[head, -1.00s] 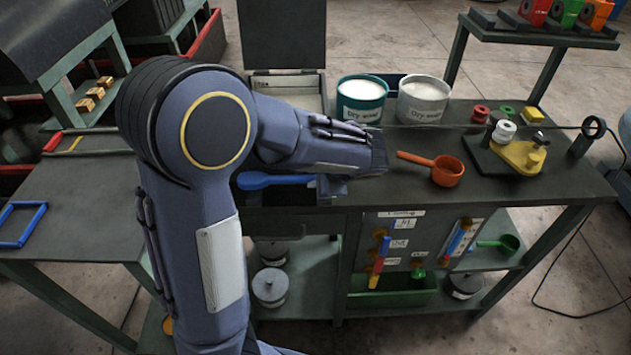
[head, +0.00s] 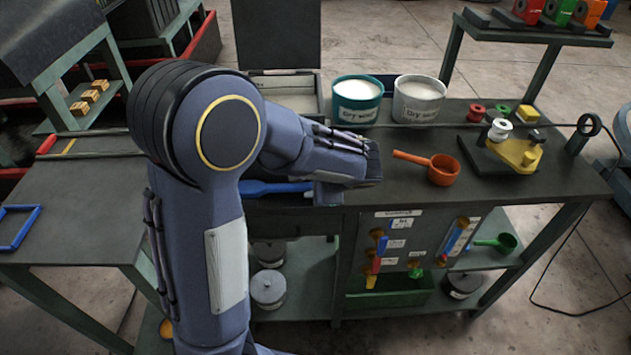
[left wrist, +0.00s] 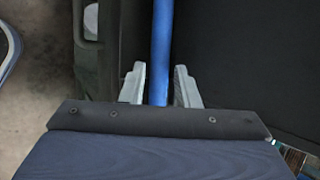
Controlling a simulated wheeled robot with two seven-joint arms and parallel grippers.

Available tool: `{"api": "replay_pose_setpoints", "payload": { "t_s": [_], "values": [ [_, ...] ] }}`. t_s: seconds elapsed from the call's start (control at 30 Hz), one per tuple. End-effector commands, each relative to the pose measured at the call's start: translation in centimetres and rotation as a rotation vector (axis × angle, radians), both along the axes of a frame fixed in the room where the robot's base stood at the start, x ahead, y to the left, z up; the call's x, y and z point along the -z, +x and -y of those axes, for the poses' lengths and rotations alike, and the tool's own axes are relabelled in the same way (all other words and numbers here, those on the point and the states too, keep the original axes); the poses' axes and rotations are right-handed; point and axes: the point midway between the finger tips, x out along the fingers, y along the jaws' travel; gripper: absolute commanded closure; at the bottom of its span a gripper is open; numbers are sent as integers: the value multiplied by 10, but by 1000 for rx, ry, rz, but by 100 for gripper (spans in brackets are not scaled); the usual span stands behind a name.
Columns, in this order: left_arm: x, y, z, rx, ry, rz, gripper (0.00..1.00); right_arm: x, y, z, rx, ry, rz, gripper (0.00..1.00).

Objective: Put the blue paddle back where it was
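The blue paddle (head: 278,188) shows in the head view near the front left edge of the dark bench, lying roughly sideways, with its right part hidden by my left arm and gripper. In the left wrist view its blue shaft (left wrist: 161,45) runs between the two grey fingers of my left gripper (left wrist: 160,80). In the head view the left gripper (head: 340,188) is over the bench's front edge. My right gripper is not in view.
A teal bucket (head: 357,101) and a white bucket (head: 419,101) of white powder stand behind the gripper. An orange ladle (head: 441,170) and a yellow fixture (head: 515,152) are to the right. A blue frame (head: 18,228) lies on the left table.

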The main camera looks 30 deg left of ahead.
Motion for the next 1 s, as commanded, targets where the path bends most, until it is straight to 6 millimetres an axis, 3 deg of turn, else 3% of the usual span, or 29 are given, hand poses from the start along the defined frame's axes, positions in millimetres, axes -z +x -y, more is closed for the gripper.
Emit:
{"api": "replay_pose_setpoints", "payload": {
  "t_s": [0.07, 0.17, 0.5, 0.7, 0.87, 1.0],
  "values": [
    [-8, 0, 0, 0, 0, 0, 71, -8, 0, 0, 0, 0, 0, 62],
    [-17, -2, 10, 4, -3, 5, 71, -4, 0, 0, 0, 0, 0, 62],
    [-72, -20, 53, 3, -2, 4, 71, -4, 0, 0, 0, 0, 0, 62],
    [-92, -27, 68, 2, -1, 3, 71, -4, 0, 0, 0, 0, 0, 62],
    [-90, -42, 60, -44, -81, -9, 71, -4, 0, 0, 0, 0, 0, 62],
    [-73, -89, 39, -195, -360, -14, 71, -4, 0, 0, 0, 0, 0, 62]
  ]
}}
